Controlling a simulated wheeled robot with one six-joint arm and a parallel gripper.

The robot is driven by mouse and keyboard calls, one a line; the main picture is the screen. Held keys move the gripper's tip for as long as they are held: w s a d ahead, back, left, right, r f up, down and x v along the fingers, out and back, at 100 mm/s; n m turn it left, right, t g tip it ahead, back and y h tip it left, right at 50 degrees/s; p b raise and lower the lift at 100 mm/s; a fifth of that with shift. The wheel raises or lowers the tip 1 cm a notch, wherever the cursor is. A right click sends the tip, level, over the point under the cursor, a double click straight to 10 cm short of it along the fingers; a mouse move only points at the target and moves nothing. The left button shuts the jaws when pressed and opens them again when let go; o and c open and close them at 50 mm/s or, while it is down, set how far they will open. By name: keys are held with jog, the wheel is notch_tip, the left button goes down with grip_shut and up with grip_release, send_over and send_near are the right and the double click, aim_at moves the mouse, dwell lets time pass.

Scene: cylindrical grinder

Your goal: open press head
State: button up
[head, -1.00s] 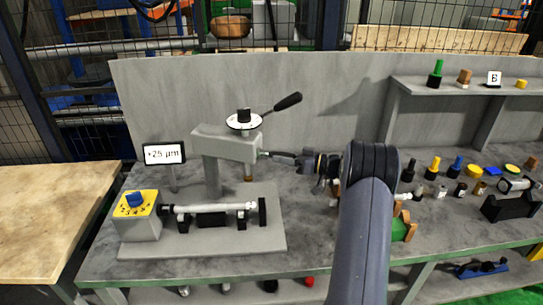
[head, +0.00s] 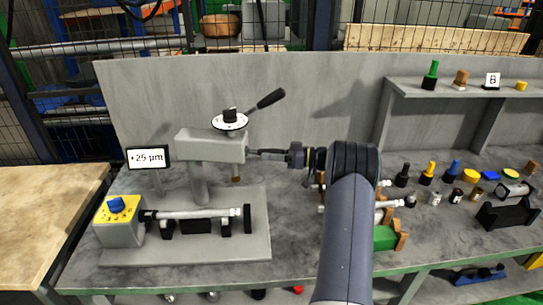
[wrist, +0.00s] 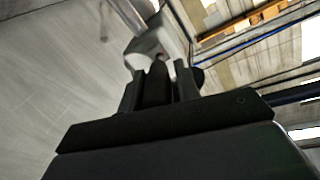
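The press head is a grey block (head: 212,147) on a round column, with a white dial (head: 230,121) and a black-gripped lever (head: 264,102) on top. A dark handle (head: 266,153) sticks out from its right side. My gripper (head: 294,155) is at the right end of this handle, roughly level with it. In the wrist view the dark handle (wrist: 157,82) lies between the two fingers, which appear shut on it; a slim light gap shows near the right fingertip. The pale press head (wrist: 150,45) is just past the fingertips. The handle's end is hidden in the gripper.
Below the head, a shaft (head: 190,214) lies on supports beside a yellow-topped knob box (head: 118,210). A "+25 µm" sign (head: 148,157) stands at left. Several small parts and a black stand (head: 508,213) fill the bench's right side. A grey panel (head: 310,100) stands behind.

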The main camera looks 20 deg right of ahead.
jog(key=o, duration=0.3)
jog(key=shift+s, duration=0.1)
jog(key=b+v, duration=0.2)
jog(key=v, duration=0.8)
jog(key=shift+s+d+b, duration=0.15)
jog(key=shift+d+b, duration=0.15)
jog(key=p+x, duration=0.2)
jog(key=x, duration=0.8)
jog(key=shift+a+p, duration=0.1)
jog(key=shift+p, duration=0.2)
jog(key=shift+w+a, duration=0.2)
jog(key=shift+a, duration=0.05)
jog(key=shift+s, duration=0.1)
jog(key=shift+a, duration=0.1)
